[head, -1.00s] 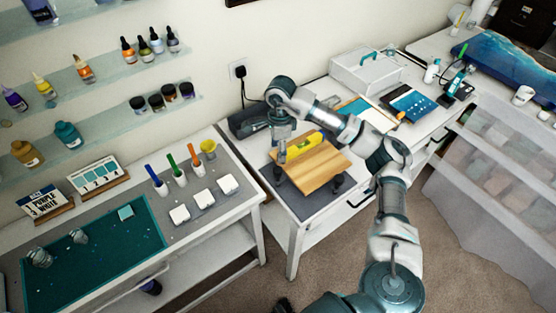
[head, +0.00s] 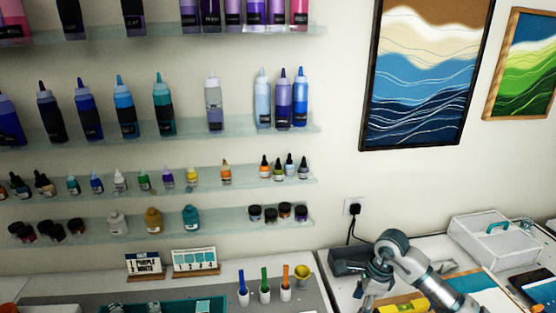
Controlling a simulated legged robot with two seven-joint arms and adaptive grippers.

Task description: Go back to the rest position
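My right arm comes up from the bottom edge at the lower right of the head view. Its wrist is bent over the side table, and my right gripper (head: 374,285) hangs downward beside a yellow level (head: 403,303). Its fingertips are too close to the bottom edge and too small to tell whether they are open or shut. I see nothing clearly held in it. My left arm and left gripper are not in view.
A dark case (head: 350,261) stands behind the gripper, below a plugged-in cable (head: 353,210). A white box (head: 495,240) is at right. Stirring sticks in white cups and a yellow cup (head: 302,275) stand left. Wall shelves (head: 190,127) hold several bottles.

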